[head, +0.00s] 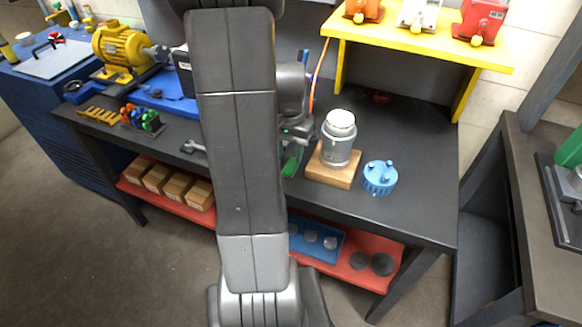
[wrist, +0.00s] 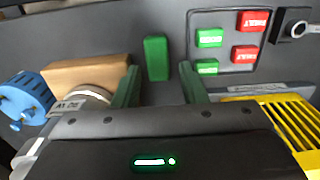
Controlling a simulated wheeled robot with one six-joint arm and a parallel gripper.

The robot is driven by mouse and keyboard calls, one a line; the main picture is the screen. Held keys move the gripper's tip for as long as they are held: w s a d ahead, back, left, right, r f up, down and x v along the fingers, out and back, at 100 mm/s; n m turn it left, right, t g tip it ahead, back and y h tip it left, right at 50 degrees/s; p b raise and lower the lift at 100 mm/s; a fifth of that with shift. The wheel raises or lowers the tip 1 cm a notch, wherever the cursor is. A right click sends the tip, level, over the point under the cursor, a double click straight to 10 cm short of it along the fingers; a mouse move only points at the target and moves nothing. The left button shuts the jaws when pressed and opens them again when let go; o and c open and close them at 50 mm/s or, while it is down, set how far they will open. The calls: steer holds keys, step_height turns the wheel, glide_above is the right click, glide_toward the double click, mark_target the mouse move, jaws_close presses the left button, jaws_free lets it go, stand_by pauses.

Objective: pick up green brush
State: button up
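A green block-shaped thing, apparently the green brush (wrist: 156,58), lies on the dark bench top in the wrist view. My gripper (wrist: 160,80) is open, with one dark green finger on each side of the picture's middle. The brush shows in the gap between the fingers, beyond their tips and apart from them, a little nearer the left finger. In the head view my arm hides most of my gripper. A green patch (head: 291,164) shows beside my arm there; I cannot tell whether it is the brush or a finger.
A wooden block (head: 332,168) bearing a grey motor (head: 338,140) stands close beside my gripper. A blue round cap (head: 379,178) stands right of it. Red and green tags (wrist: 232,40) and a yellow slotted piece (wrist: 275,118) lie on the other side. The bench's right end is clear.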

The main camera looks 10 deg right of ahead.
mark_target(291, 165)
steer(key=shift+d+f+p, duration=0.15)
steer(key=shift+f+p, duration=0.2)
steer(key=shift+f, duration=2.45)
steer(key=shift+c, duration=0.2)
steer(key=c, duration=0.7)
